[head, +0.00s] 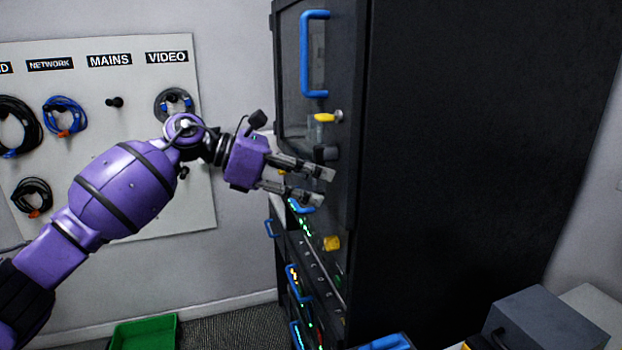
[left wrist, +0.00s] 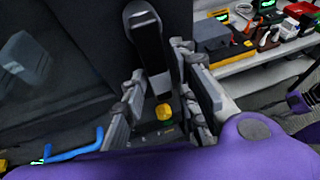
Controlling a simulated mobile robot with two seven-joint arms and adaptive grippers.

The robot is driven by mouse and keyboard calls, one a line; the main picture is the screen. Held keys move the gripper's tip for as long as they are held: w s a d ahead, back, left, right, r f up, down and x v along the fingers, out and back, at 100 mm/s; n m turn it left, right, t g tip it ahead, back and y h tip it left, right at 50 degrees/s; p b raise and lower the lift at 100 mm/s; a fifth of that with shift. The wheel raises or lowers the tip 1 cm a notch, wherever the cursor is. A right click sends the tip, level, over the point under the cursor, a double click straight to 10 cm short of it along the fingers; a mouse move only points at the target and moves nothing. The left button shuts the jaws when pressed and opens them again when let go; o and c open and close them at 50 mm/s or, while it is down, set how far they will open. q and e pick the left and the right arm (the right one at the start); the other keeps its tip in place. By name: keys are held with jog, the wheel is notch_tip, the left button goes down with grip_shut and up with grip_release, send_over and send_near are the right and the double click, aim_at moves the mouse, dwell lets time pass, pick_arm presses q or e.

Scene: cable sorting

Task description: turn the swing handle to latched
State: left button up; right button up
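The swing handle (left wrist: 148,50) is a dark lever with a grey end on the black cabinet door. In the left wrist view it lies between the fingers of my left gripper (left wrist: 160,105). In the head view a dark part of the handle (head: 326,153) shows just above the fingertips. My left gripper (head: 328,187) is open, its two fingers apart at the door's edge. I cannot tell whether either finger touches the handle. A purple part of my right arm (left wrist: 303,97) shows at the right of the left wrist view; its fingers are not clear.
A blue pull handle (head: 315,55) and a yellow knob (head: 327,117) are above on the cabinet. A yellow piece (head: 331,243) is below. Lit rack units with blue handles fill the lower part. A cable board (head: 110,130) hangs on the left; a green bin (head: 145,334) is on the floor.

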dwell(0.3)
pick_arm(q)
jog(key=v, duration=1.2)
